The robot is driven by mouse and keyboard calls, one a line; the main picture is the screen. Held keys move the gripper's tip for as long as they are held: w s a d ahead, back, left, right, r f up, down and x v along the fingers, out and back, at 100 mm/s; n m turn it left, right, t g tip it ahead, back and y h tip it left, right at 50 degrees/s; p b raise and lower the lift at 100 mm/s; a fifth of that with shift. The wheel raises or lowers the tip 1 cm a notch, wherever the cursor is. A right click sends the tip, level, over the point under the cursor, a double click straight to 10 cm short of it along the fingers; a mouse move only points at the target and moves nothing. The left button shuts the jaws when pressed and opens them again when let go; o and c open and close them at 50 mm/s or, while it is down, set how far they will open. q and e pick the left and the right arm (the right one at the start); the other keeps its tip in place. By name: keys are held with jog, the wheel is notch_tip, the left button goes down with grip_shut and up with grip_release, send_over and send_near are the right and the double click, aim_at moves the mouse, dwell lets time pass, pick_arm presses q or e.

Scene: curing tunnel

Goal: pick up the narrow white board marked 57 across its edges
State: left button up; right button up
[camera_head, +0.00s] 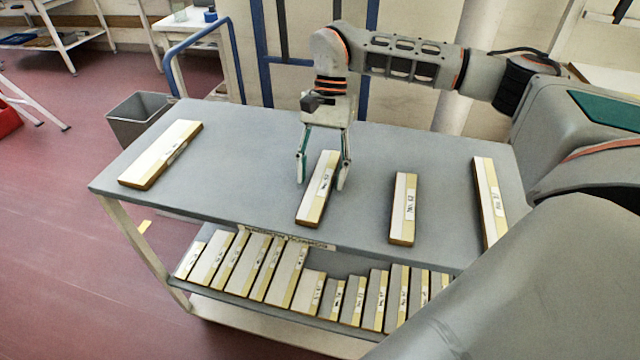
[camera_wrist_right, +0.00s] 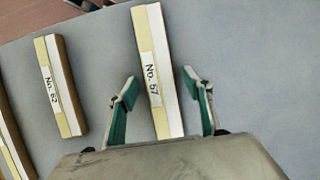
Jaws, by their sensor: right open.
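The narrow white board marked 57 (camera_wrist_right: 164,65) lies flat on the grey table top, with a yellowish edge strip and a "No. 57" label that reads clearly in the right wrist view. In the head view the same board (camera_head: 314,193) lies near the middle of the table. My right gripper (camera_head: 322,184) is open, pointing down, with one finger on each side of the board. In the right wrist view its fingertips (camera_wrist_right: 158,82) stand apart from the board's long edges, with grey table showing between. My left gripper is not in view.
A board marked 62 (camera_wrist_right: 58,85) lies beside board 57; it also shows in the head view (camera_head: 401,208). More boards lie at the table's left (camera_head: 160,154) and right (camera_head: 483,200). A lower shelf (camera_head: 200,285) holds several boards. A grey bin (camera_head: 135,117) stands behind left.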

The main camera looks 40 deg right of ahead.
jog(key=c, duration=1.2)
jog(key=shift+r, duration=0.1)
